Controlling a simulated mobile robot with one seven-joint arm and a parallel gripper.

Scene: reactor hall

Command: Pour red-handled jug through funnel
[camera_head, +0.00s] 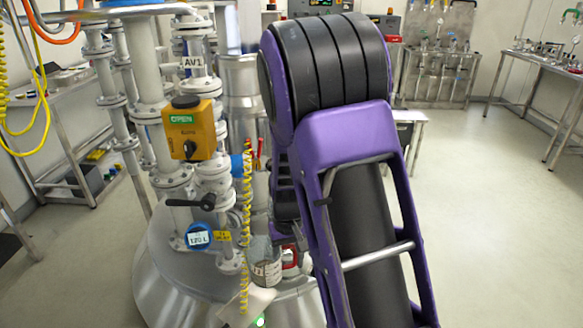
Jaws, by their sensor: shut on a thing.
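The red-handled jug (266,272) is a clear vessel with dark print, low in the middle of the view, in front of the reactor's metal dome. Its red handle (290,262) shows at its right side. My gripper (287,243) is at the handle and is shut on it. My purple and black arm hides much of the gripper and the area to the right of the jug. I cannot make out a funnel for certain; a pale, tilted piece (246,304) shows below the jug. The jug's contents and exact tilt are unclear.
The steel reactor (163,262) carries pipes, an orange actuator box (188,129) marked OPEN, a black valve lever (191,202) and a blue gauge (198,237). A yellow coiled hose (246,235) hangs beside the jug. Open floor (490,230) lies to the right.

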